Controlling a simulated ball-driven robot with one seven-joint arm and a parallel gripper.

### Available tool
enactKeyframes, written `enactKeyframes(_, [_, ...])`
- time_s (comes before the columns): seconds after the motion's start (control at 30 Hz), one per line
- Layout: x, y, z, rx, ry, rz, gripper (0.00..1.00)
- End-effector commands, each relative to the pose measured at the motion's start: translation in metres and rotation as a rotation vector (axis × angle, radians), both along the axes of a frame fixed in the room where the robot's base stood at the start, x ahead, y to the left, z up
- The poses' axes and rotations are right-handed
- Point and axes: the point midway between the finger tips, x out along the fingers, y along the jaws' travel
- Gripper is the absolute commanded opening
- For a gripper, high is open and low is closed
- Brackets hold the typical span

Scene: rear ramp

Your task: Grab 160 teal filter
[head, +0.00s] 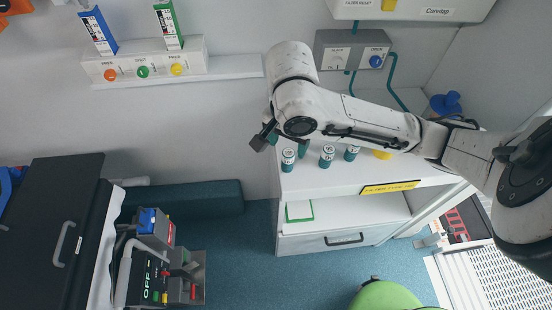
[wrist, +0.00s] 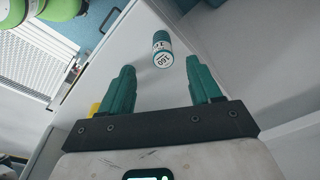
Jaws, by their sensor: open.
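Several small teal filters with white, numbered tops stand in a row on the white cabinet top in the head view. The leftmost filter (head: 288,160) stands just below my gripper (head: 287,145). Two others, the middle filter (head: 327,157) and the right filter (head: 351,153), stand to its right. In the wrist view one teal filter (wrist: 162,50) shows ahead of and between the teal fingertips of my gripper (wrist: 160,75). Its label looks like 160, but the middle digit is hard to read. My gripper is open and empty, apart from the filter.
The white cabinet (head: 350,180) has a yellow "filter type" label (head: 390,187) on its front edge. A yellow object (head: 382,154) is partly hidden by my arm. A grey switch box (head: 352,50) hangs on the wall behind. Below is an open shelf with a green-framed card (head: 299,211).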

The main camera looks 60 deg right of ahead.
Motion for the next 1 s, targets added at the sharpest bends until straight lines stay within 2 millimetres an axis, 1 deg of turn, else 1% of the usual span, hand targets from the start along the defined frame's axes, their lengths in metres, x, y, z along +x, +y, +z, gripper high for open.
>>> enactKeyframes(0.03, [0.002, -0.003, -0.01, -0.004, 0.007, -0.002, 0.63])
enactKeyframes(0.1, [0.004, -0.004, -0.019, -0.004, 0.008, 0.0, 0.63])
enactKeyframes(0.27, [0.006, -0.009, -0.033, -0.006, 0.01, 0.001, 0.63])
enactKeyframes(0.43, [0.005, -0.019, -0.057, -0.006, 0.012, 0.001, 0.63])
enactKeyframes(0.53, [0.006, -0.019, -0.068, -0.004, 0.011, 0.002, 0.63])
enactKeyframes(0.67, [0.006, -0.019, -0.075, -0.003, 0.009, 0.003, 0.63])
enactKeyframes(0.87, [0.007, -0.019, -0.075, -0.003, 0.008, 0.002, 0.63])
enactKeyframes(1.0, [0.007, -0.019, -0.075, -0.003, 0.008, 0.003, 0.51])
